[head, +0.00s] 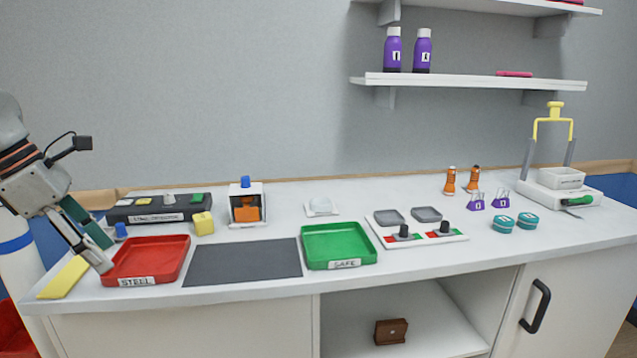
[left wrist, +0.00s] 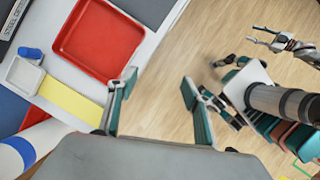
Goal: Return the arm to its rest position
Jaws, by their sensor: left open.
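My left gripper (head: 104,256) is at the left end of the counter (head: 330,290), close to the left rim of the red STEEL tray (head: 137,279). Its fingers are apart with nothing between them. In the left wrist view, the open left gripper (left wrist: 159,84) has bare wood floor between its fingers, and the red tray (left wrist: 98,42) lies to the left of them. I cannot tell from the head view whether a finger touches the tray. What looks like my right gripper (left wrist: 264,36) is small at the upper right of the left wrist view; its jaws are unclear.
A yellow strip (head: 64,278) lies on the counter by the left gripper. A dark box (head: 160,208) with small items, a yellow cube (head: 203,223), a dark mat (head: 243,262) and the green SAFE tray (head: 338,246) stand further right. Shelves (head: 470,82) hang above.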

